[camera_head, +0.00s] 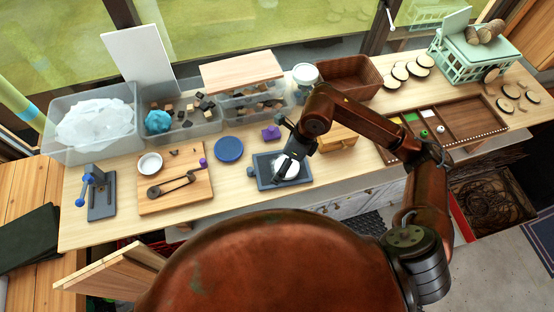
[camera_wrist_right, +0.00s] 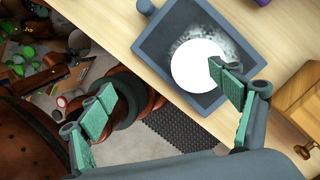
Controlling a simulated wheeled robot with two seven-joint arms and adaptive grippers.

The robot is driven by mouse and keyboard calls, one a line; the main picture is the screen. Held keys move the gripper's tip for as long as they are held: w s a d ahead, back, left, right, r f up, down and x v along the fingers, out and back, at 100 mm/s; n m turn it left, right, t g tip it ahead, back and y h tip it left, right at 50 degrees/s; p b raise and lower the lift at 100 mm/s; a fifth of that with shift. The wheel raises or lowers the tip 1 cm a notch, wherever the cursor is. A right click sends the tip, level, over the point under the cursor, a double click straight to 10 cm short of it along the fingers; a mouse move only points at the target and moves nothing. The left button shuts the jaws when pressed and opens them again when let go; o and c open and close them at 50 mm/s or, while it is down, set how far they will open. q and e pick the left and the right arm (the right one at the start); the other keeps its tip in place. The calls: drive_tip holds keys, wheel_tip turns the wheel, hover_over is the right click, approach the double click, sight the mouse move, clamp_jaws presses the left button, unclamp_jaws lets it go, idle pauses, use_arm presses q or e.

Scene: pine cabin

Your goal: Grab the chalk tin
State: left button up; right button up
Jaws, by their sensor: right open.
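A round white tin (camera_head: 285,168), which I take to be the chalk tin, sits in a dark grey-blue tray (camera_head: 266,184) near the bench's front edge. In the right wrist view the tin (camera_wrist_right: 192,68) shows as a plain white disc, with whitish dust on the tray floor (camera_wrist_right: 232,44) around it. My right gripper (camera_head: 289,154) is over the tray and hides part of the tin. Its jaws (camera_wrist_right: 160,80) are open and empty. One green-padded fingertip overlaps the tin's right side in that view; the other is apart, past the bench edge. Contact cannot be told. My left gripper is not in view.
A blue disc (camera_head: 229,149) and purple block (camera_head: 271,133) lie behind the tray. A wooden board with a crank (camera_head: 172,205) is to the left. A small wooden box (camera_head: 336,139) stands close right. Clear bins (camera_head: 187,131) and a white jar (camera_head: 305,73) are behind.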

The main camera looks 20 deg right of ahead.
drive_tip(key=shift+h, duration=0.9)
drive_tip(key=d, duration=0.1)
drive_tip(key=w+d, duration=0.2)
drive_tip(key=shift+w+d+f, duration=0.15)
drive_tip(key=shift+w+d, duration=0.1)
drive_tip(key=shift+d, duration=0.15)
drive_tip(key=shift+f, duration=0.35)
drive_tip(key=shift+s+a+f+p, duration=0.15)
drive_tip(key=shift+a+f+p, duration=0.25)
drive_tip(key=shift+f, duration=0.65)
drive_tip(key=f+p, duration=0.1)
drive_tip(key=w+f+p, duration=0.1)
drive_tip(key=f, duration=0.1)
drive_tip(key=shift+f+t, duration=0.25)
drive_tip(key=shift+t, duration=0.05)
drive_tip(key=shift+w+d+f, duration=0.1)
drive_tip(key=shift+w+f, duration=0.05)
drive_tip(key=shift+f, duration=0.35)
drive_tip(key=shift+c, duration=0.8)
drive_tip(key=c, duration=0.3)
drive_tip(key=shift+a, duration=0.2)
drive_tip(key=c, duration=1)
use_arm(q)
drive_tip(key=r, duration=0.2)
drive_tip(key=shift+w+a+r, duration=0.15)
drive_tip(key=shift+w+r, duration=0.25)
use_arm(e)
drive_tip(key=shift+d+r, duration=0.1)
drive_tip(key=shift+c, duration=0.3)
